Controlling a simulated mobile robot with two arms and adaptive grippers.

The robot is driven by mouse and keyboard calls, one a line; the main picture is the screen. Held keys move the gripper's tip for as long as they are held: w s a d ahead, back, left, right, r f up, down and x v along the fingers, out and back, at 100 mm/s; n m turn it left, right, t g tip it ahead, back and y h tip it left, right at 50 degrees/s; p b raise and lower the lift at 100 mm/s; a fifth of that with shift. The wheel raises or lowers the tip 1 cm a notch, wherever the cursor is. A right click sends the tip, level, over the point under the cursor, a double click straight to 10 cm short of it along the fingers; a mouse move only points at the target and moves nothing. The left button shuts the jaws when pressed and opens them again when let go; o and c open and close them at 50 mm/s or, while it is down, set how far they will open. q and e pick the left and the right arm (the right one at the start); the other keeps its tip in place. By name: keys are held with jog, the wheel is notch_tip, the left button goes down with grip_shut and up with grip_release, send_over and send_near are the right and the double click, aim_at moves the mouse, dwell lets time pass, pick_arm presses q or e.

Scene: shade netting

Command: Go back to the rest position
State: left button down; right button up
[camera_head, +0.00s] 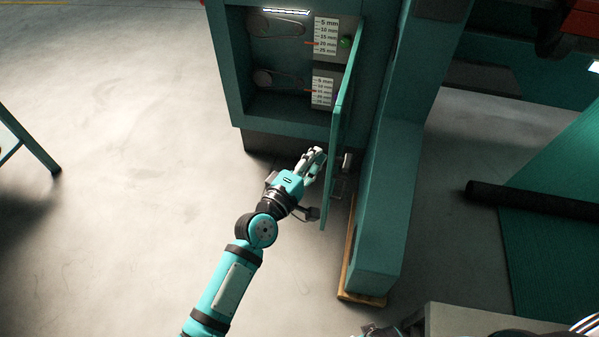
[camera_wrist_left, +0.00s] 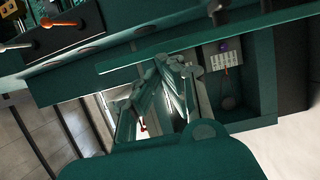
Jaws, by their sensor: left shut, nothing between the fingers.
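My left gripper (camera_head: 314,156) is shut and empty. It is beside the open door (camera_head: 345,110) of a teal machine cabinet (camera_head: 238,75), just left of the door's lower part. In the left wrist view my left gripper (camera_wrist_left: 172,68) shows its fingers together with nothing between them, close to the door (camera_wrist_left: 150,54). I cannot tell whether the fingers touch the door. My right gripper cannot be made out.
A teal machine post (camera_head: 388,200) stands right of the door. A dark roller (camera_head: 530,200) lies farther right.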

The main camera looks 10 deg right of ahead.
pick_arm(q)
jog(key=v, duration=0.8)
jog(key=shift+s+a, duration=0.25)
jog(key=shift+s, duration=0.1)
